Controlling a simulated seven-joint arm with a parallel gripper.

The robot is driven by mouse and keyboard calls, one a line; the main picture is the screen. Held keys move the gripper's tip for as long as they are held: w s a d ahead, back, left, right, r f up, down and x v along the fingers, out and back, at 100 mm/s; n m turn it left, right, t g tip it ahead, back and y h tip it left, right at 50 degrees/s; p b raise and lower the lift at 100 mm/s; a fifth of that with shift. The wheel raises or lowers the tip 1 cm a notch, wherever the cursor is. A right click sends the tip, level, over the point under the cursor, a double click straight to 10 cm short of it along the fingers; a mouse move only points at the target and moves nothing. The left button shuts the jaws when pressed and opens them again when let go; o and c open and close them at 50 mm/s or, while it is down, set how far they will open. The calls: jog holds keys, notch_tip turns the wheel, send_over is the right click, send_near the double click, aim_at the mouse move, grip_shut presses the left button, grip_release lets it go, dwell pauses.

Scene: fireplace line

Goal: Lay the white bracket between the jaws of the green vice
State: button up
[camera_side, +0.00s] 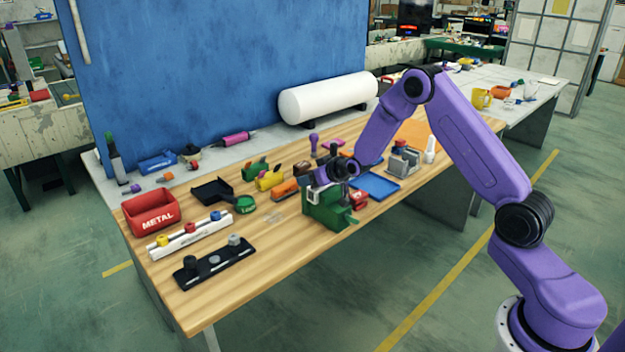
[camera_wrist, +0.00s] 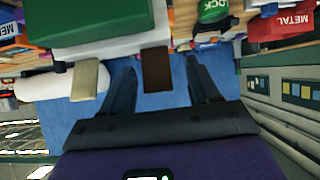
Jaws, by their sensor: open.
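The green vice (camera_side: 328,212) stands near the front edge of the wooden bench. In the wrist view a large green block (camera_wrist: 85,20), apparently part of the vice, fills the upper left. A white piece shows at the top of the vice (camera_side: 314,195) and as a pale band below the green block (camera_wrist: 115,46); it looks like the white bracket, but I cannot tell for sure, nor whether it lies between the jaws. My gripper (camera_side: 323,178) is right above the vice. Its fingers (camera_wrist: 160,64) are apart, with a brown piece (camera_wrist: 157,70) visible between them.
A red METAL bin (camera_side: 151,212), a black tray (camera_side: 211,191) and knob racks (camera_side: 213,262) occupy the bench's left part. A blue tray (camera_side: 377,185) and a grey vice-like block (camera_side: 404,160) lie to the right. A white cylinder (camera_side: 328,98) lies behind. Small items crowd the middle.

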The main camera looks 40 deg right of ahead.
jog(key=shift+r, duration=2.1)
jog(key=v, duration=1.7)
jog(key=s+a+f+n+g+y, duration=0.25)
jog(key=s+a+n+g, duration=0.35)
jog(key=s+a, duration=0.8)
jog(key=s+n+g+h, duration=0.2)
jog(key=s+n+g, duration=0.3)
jog(key=s, duration=1.6)
jog(key=shift+s+r+n, duration=0.15)
jog(key=shift+r+n, duration=0.15)
jog(key=shift+n, duration=0.4)
